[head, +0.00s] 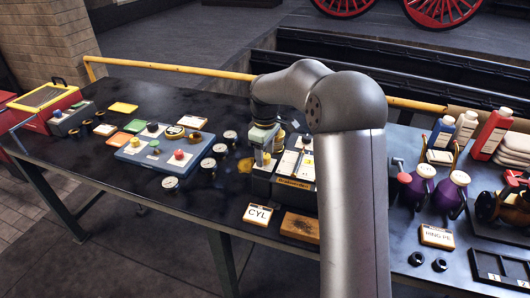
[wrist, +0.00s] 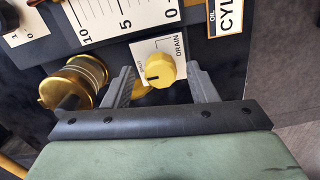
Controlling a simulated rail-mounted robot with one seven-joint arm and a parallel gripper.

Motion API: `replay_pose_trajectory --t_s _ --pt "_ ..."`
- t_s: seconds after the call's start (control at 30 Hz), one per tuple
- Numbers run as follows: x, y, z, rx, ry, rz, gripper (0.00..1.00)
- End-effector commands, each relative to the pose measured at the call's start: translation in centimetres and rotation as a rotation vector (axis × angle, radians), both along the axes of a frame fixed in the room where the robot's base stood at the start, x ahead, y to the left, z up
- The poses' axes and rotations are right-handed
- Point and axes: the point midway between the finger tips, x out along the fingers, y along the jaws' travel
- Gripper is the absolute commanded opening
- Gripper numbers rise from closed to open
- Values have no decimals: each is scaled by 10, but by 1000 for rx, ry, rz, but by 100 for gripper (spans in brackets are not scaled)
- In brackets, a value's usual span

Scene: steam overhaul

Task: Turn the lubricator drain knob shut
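The yellow drain knob (wrist: 160,70) sits on a white plate (wrist: 177,44) lettered SHUT on the left and DRAIN on the right, in the wrist view. A small dark mark shows on the knob's lower left. My gripper (wrist: 159,72) is open, with one finger on each side of the knob and a visible gap on both sides.
In the wrist view a brass cylinder (wrist: 75,80) is close to my left finger, and a numbered scale (wrist: 122,15) lies beyond the knob. Purple oilers (head: 450,190) stand right.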

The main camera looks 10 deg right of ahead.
Motion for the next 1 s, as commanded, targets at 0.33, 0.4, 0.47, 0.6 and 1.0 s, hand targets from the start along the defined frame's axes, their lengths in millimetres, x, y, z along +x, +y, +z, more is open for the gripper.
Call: replay_pose_trajectory --t_s 0.33,0.4,0.47,0.6,1.0 --pt "0 0 28 -1 -2 0 52" --pt "1 0 45 0 -4 0 52" --pt "0 0 60 0 -4 0 52" --pt "0 0 95 1 -3 0 52" --pt "0 0 167 0 -1 0 52"
